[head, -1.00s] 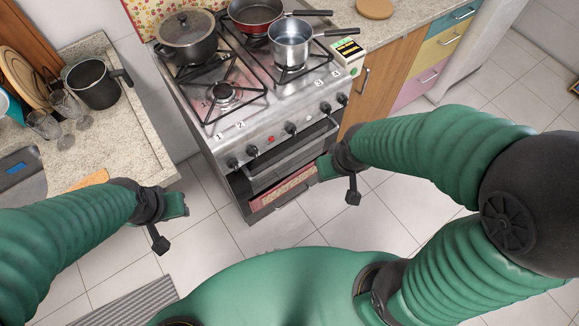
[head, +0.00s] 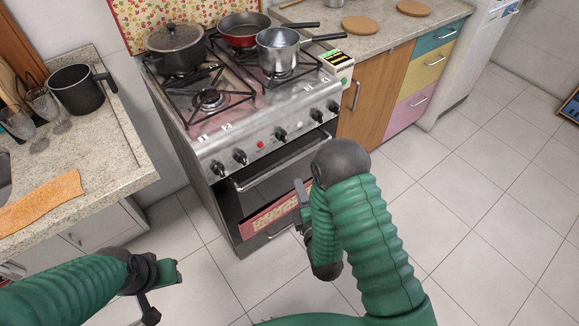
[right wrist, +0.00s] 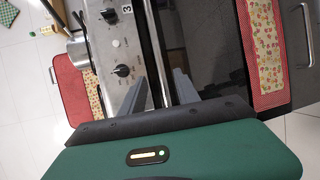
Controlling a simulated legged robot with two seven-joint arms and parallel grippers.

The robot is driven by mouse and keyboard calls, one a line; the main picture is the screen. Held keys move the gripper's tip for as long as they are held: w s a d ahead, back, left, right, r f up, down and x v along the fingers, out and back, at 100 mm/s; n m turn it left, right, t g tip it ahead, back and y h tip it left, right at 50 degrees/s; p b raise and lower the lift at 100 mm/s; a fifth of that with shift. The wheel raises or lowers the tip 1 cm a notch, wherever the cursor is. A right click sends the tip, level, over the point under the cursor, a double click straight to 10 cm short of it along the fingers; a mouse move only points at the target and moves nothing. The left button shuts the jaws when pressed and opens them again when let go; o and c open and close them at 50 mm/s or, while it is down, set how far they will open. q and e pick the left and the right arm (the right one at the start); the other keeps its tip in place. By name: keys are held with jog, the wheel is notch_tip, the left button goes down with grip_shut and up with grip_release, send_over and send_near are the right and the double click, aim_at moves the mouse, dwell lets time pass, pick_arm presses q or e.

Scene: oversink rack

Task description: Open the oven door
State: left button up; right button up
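The oven (head: 262,185) is in the middle of the head view, below the stovetop, with a dark glass front. Its door looks closed. The long metal door handle (head: 270,167) runs across the top of the door, under the knobs. My right gripper (head: 300,192) is in front of the door's right part, below the handle; its arm partly hides the door.
Pots and a red pan (head: 243,30) stand on the stovetop. A red-edged patterned cloth (head: 272,217) shows low on the oven front. The left counter (head: 115,150) holds a dark pot and glasses. Drawers (head: 425,70) stand at the right. The tiled floor (head: 450,210) is open.

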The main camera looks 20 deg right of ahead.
aim_at(289, 164)
jog(key=w, duration=0.4)
jog(key=w+f+b, duration=0.1)
jog(key=w, duration=0.4)
jog(key=w+f+b, duration=0.1)
jog(key=w, duration=0.3)
jog(key=shift+w+d+f, duration=0.2)
jog(key=shift+d+f, duration=0.05)
jog(key=shift+d, duration=0.05)
jog(key=shift+w, duration=0.3)
grip_shut()
jog(key=shift+s+f, duration=0.15)
jog(key=shift+f, duration=0.05)
